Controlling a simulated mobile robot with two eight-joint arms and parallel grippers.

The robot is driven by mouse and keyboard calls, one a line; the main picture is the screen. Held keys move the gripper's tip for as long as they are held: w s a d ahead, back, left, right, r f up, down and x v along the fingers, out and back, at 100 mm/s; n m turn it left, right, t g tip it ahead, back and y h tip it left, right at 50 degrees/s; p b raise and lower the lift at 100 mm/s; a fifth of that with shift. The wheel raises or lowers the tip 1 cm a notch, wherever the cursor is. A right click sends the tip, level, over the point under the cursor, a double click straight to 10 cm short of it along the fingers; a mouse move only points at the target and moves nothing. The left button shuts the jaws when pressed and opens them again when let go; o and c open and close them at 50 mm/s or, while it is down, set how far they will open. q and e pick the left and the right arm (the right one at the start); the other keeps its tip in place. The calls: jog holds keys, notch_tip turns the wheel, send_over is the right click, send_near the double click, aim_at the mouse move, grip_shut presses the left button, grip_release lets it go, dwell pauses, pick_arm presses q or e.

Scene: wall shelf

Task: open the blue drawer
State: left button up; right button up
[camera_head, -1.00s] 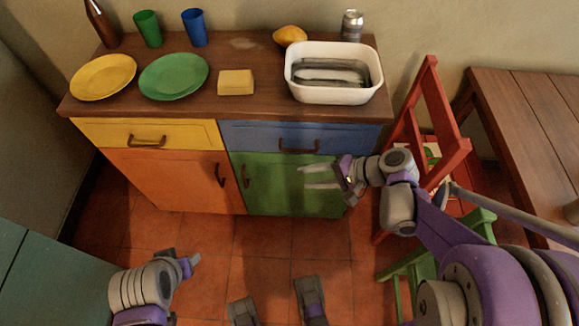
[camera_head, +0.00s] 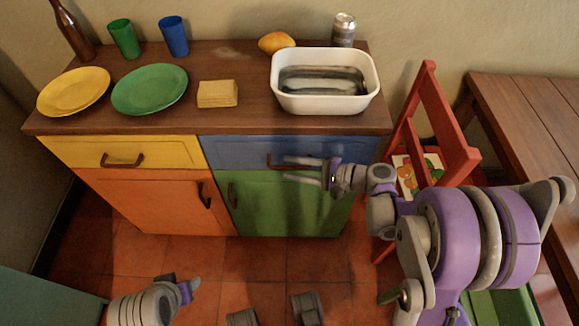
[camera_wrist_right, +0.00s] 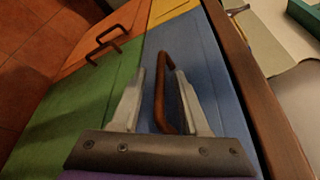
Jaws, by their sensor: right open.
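The blue drawer (camera_head: 232,153) is at the top right of the cabinet front, and it is shut. Its brown bar handle (camera_wrist_right: 161,92) lies between the two fingers of my right gripper (camera_wrist_right: 164,97) in the right wrist view. The fingers are open, one on each side of the handle, and are not closed on it. In the head view my right gripper (camera_head: 303,170) is in front of the drawer and hides part of the handle. My left gripper (camera_head: 190,287) is low at the bottom left, away from the cabinet; its jaws are not clear.
The yellow drawer (camera_head: 75,150), orange door (camera_head: 150,200) and green door (camera_head: 265,210) surround the blue drawer. A white basin (camera_head: 322,105), plates and cups stand on the top. A red chair (camera_head: 440,120) stands close at the right. The floor in front is mostly clear.

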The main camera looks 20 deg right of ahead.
jog(key=shift+w+a+f, duration=0.15)
jog(key=shift+w+a, duration=0.25)
jog(key=shift+a, duration=0.1)
grip_shut()
dwell(1.2)
